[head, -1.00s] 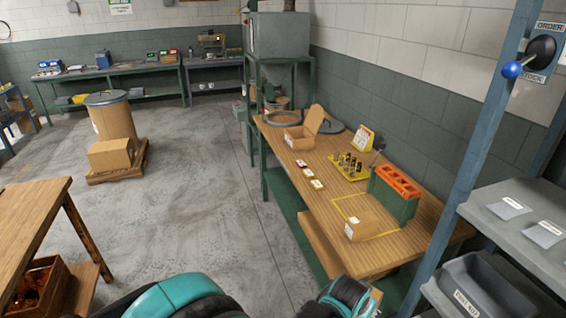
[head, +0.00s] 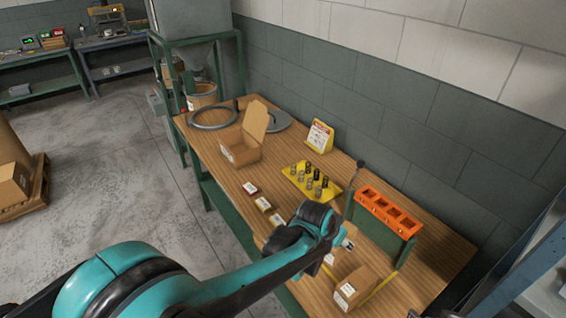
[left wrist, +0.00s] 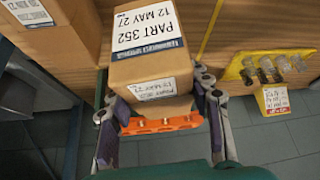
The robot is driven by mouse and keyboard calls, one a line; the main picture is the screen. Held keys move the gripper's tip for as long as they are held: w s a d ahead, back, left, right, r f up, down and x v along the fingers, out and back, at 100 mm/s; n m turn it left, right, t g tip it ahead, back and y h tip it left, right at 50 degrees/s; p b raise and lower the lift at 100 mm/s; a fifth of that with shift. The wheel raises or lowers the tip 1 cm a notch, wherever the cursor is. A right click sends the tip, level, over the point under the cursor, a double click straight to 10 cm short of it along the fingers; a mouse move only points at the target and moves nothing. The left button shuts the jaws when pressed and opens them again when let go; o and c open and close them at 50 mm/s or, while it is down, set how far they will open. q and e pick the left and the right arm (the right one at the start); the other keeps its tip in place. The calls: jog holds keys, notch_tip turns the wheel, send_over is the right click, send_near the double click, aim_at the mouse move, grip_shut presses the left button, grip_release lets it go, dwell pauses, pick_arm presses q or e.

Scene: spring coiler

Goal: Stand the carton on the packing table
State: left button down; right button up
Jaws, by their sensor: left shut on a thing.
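My left gripper (left wrist: 160,108) is shut on a brown carton (left wrist: 150,68), with one finger on each side. The carton's labels read PART 352 and 12 MAY 27. In the head view my left gripper (head: 336,240) is over the front part of the wooden packing table (head: 225,172); the arm hides most of the held carton, and its height above the table is unclear. A second closed carton (head: 358,286) stands on the table by yellow marking lines, near the held one; a labelled carton also shows at upper left in the left wrist view (left wrist: 62,42). My right gripper is not in view.
An orange-topped rack (head: 388,212) stands right behind the gripper. A yellow tray of springs (head: 312,182), a yellow sign (head: 320,137) and an open carton (head: 242,150) are farther back. Several small labelled boxes (head: 263,204) lie near the front edge.

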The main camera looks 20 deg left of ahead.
pick_arm(q)
jog(key=w+d+r+m+h, duration=0.1)
jog(key=w+d+r+m, duration=0.15)
jog(key=d, duration=0.35)
jog(key=shift+s+a+f+b, duration=0.3)
jog(key=shift+a+f+b, duration=0.5)
jog(key=shift+a+f, duration=1)
jog(key=shift+s+a+f+b, duration=0.25)
jog(key=shift+a+f+b, duration=0.55)
jog(key=shift+a+f, duration=1)
jog(key=shift+s+a+f+b, duration=0.3)
jog(key=shift+a+f+b, duration=0.5)
jog(key=shift+a+f, duration=0.95)
jog(key=shift+a+r, duration=0.2)
jog(key=shift+r, duration=0.05)
jog(key=shift+f, duration=0.15)
jog(key=c, duration=0.7)
grip_release()
jog(key=shift+c, duration=0.2)
jog(key=shift+o, duration=0.2)
